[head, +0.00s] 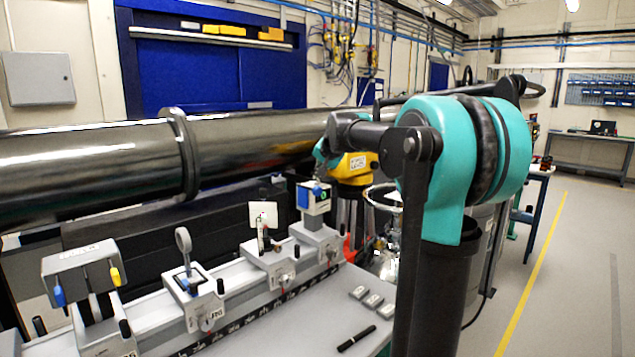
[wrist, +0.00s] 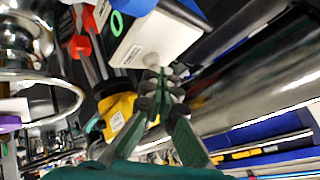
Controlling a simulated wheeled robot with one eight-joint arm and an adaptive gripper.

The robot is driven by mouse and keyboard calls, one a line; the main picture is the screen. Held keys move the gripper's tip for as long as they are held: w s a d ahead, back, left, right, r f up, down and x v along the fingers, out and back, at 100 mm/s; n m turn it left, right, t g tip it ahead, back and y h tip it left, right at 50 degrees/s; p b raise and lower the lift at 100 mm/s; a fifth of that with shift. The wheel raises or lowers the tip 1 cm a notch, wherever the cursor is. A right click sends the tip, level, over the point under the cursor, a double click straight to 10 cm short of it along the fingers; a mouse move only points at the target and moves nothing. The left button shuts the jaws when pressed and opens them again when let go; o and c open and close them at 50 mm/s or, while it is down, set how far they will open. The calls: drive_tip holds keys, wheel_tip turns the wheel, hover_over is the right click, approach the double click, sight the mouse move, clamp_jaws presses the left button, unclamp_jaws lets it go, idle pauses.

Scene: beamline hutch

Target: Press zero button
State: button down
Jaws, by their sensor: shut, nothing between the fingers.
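My gripper (head: 321,168) is shut and empty, just above a small white and blue box (head: 314,203) at the far end of the bench rail. In the wrist view the closed fingertips (wrist: 162,82) are close to the pale face of a box (wrist: 157,38); whether they touch it is unclear. That box has a green ring (wrist: 117,22) on its dark side. No button marked zero is readable, and the fingers may cover part of the box.
A rail (head: 244,298) carries several mounts, including a grey box (head: 84,272) and a lens holder (head: 184,250). A large metal pipe (head: 250,137) runs behind. A yellow device (head: 354,168) stands behind my gripper. A pen (head: 357,338) and small blocks (head: 372,300) lie on the bench.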

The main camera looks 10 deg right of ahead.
drive_tip(key=shift+r, duration=0.9)
drive_tip(key=shift+r, duration=2.5)
drive_tip(key=shift+s, duration=0.1)
